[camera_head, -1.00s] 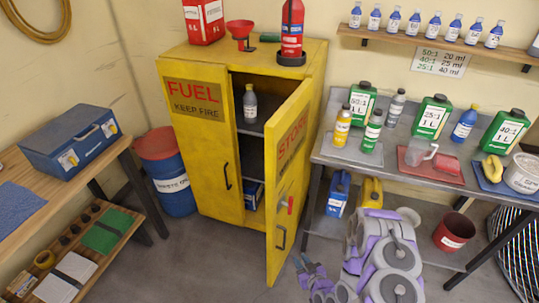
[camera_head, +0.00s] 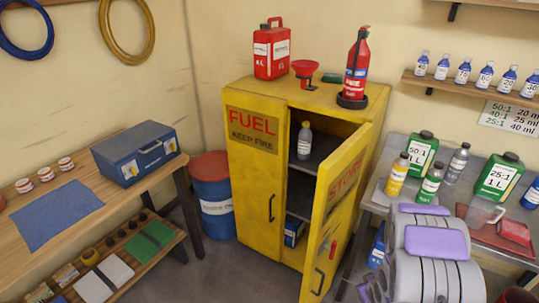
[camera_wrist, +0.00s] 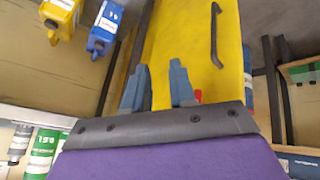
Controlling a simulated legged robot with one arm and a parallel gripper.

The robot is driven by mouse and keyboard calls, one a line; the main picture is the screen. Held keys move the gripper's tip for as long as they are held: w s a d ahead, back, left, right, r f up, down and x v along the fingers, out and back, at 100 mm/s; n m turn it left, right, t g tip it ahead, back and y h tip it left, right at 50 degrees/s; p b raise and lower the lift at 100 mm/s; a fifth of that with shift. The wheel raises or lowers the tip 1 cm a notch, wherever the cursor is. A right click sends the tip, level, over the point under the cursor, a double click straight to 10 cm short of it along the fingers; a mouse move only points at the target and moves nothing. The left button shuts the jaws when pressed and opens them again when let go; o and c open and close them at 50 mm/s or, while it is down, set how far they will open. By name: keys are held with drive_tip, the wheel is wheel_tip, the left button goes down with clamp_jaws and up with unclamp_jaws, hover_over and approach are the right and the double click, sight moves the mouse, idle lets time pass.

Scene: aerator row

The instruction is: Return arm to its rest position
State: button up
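My arm (camera_head: 430,255), grey and purple, is folded at the lower right of the head view, in front of the workbench. My gripper (camera_wrist: 158,88) shows in the wrist view with its two blue-grey fingers apart and nothing between them. The yellow door (camera_wrist: 190,45) lies beyond the fingers, apart from them as far as I can see. In the head view the fingertips are not clearly visible.
The yellow fuel cabinet (camera_head: 253,180) has its right door (camera_head: 337,205) standing open towards me. A metal bench (camera_head: 470,225) with bottles is at the right. A wooden bench (camera_head: 85,240) and blue barrel (camera_head: 215,207) are at the left. Floor is clear between.

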drive_tip(key=s+a+r+m+g+h, duration=0.15)
drive_tip(key=s+r, duration=0.25)
drive_tip(key=r, duration=0.5)
drive_tip(key=s+a+r+m+g, duration=0.1)
drive_tip(key=s+a+r+g, duration=0.25)
drive_tip(key=r, duration=0.65)
drive_tip(key=s+a+r+g, duration=0.1)
drive_tip(key=s+a+r, duration=0.3)
drive_tip(key=s, duration=0.4)
drive_tip(key=s+a+r+g+y, duration=0.1)
drive_tip(key=s+a+r, duration=0.4)
drive_tip(key=s, duration=0.3)
drive_tip(key=s+a+r+m+g+y, duration=0.1)
drive_tip(key=s+a+r, duration=0.3)
drive_tip(key=s, duration=0.5)
drive_tip(key=shift+a+r+g, duration=0.3)
drive_tip(key=shift+a+r, duration=0.1)
drive_tip(key=shift+a, duration=0.1)
